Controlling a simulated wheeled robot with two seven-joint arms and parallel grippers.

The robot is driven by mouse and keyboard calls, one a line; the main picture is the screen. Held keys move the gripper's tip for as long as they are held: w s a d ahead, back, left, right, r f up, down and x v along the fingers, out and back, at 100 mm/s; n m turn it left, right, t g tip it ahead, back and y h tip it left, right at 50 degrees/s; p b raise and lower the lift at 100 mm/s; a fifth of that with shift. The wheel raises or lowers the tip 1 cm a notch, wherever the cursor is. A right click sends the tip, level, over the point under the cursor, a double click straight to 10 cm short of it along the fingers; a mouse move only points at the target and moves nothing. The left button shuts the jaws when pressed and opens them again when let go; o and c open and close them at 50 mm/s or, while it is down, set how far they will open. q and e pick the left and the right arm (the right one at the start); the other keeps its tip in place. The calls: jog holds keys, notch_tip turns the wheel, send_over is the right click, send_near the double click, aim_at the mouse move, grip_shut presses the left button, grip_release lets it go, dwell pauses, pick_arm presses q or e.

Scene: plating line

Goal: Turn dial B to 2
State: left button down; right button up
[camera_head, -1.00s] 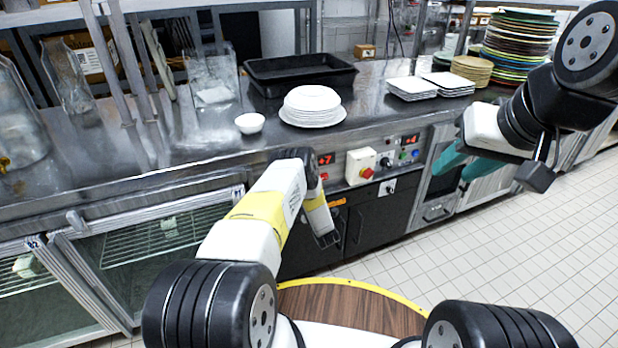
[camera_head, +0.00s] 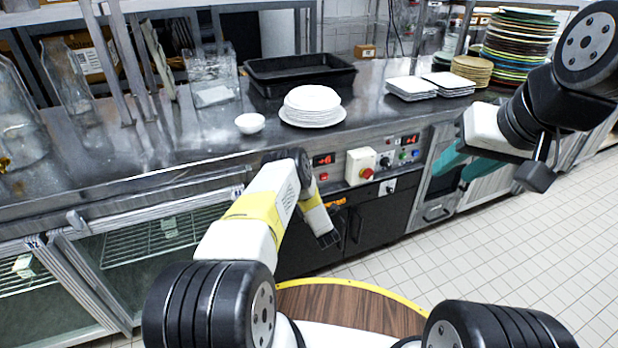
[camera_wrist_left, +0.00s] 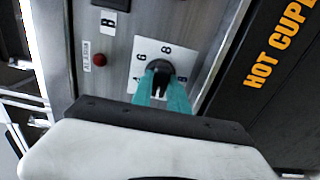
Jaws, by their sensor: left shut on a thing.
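In the left wrist view, dial B (camera_wrist_left: 160,72) is a black knob on a white plate with numbers, 6 and 8 legible. The letter B (camera_wrist_left: 108,20) is on the panel near it. The teal fingers of my left gripper (camera_wrist_left: 161,95) are shut on the knob, one on each side. In the head view my left arm hides this dial and the left fingers. A red display (camera_head: 323,160) beside the arm seems to read +6. My right gripper (camera_head: 464,164) has its teal fingers apart, in front of the counter, away from the dials.
A red button on a yellow-white box (camera_head: 361,166) and a second display (camera_head: 410,140) sit right of my left arm. A red alarm lamp (camera_wrist_left: 99,59) is near dial B. Plates (camera_head: 312,105), a bowl (camera_head: 250,123) and a black tray (camera_head: 300,72) stand on the counter.

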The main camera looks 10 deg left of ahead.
pick_arm(q)
jog(key=c, duration=1.3)
grip_release()
jog(key=shift+s+d, duration=0.1)
jog(key=v, duration=0.7)
jog(key=shift+s+d, duration=0.2)
jog(key=shift+s, duration=0.1)
